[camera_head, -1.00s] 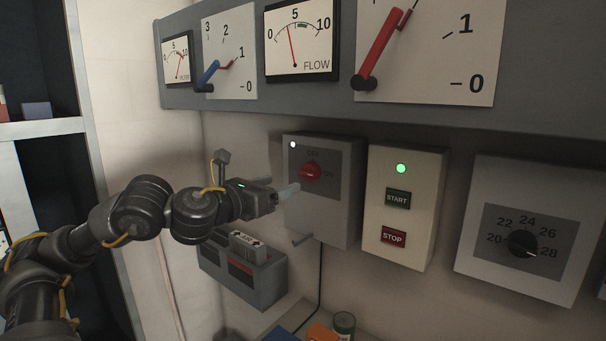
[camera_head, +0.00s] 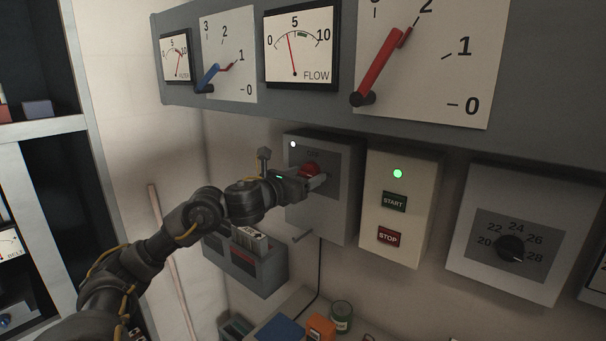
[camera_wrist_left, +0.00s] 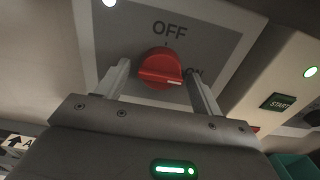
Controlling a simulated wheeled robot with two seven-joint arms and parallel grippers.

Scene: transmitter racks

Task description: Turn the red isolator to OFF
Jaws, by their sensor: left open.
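The red isolator knob (camera_head: 310,169) is on the grey box (camera_head: 334,216) below the gauge panel. In the left wrist view the red knob (camera_wrist_left: 161,68) shows in full, with OFF above it and ON to its right, partly hidden by a finger. The knob's pale marker line points right, toward ON.
A START/STOP box (camera_head: 398,263) with a lit green lamp stands to the right, then a black dial box (camera_head: 512,279). A grey bin (camera_head: 262,276) hangs at lower left. The gauge panel (camera_head: 410,130) overhangs above.

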